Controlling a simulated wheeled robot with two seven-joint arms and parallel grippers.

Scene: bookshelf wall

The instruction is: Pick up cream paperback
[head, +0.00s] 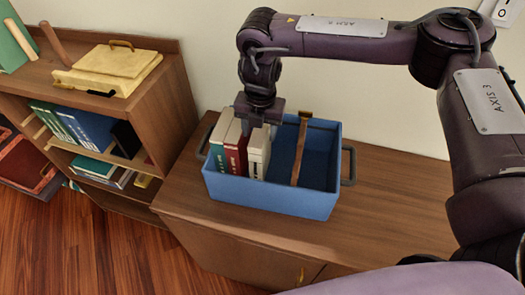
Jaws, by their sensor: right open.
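The cream paperback (257,160) stands upright in the blue crate (275,198), at the right end of a short row of books. Its pale spine with dark marks faces me. My right gripper (257,122) is open and points down just over the top of the cream paperback and the red book beside it. The wrist and fingers hide part of the book tops, and I cannot tell whether a finger touches the cream paperback. My left gripper is not in view.
A red book (235,158) and a green book (217,155) stand left of the cream paperback. The crate stands on a wooden cabinet (385,205); a bookshelf (160,100) is at left.

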